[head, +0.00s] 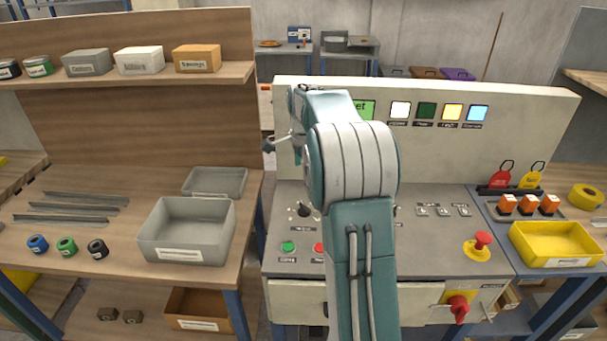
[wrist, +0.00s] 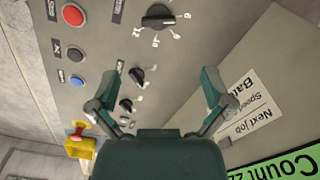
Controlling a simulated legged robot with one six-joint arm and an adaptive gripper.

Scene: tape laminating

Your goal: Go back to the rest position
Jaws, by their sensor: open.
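My gripper (head: 283,146) is raised in front of the left part of the control panel (head: 520,125), with my arm stretched out to it. In the wrist view my gripper (wrist: 164,75) is open, its two teal fingers spread with nothing between them. Beyond the fingers lies the panel face with a large black rotary knob (wrist: 158,16) and smaller black knobs (wrist: 137,77). I see no contact between the fingers and the panel. My arm hides the middle of the console in the head view.
A red emergency button (head: 482,240) and a red-and-yellow switch (head: 458,306) are on the console's right. A grey bin (head: 187,250) stands on the left bench, and a yellow bin (head: 555,263) on the right. Open space lies above the panel.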

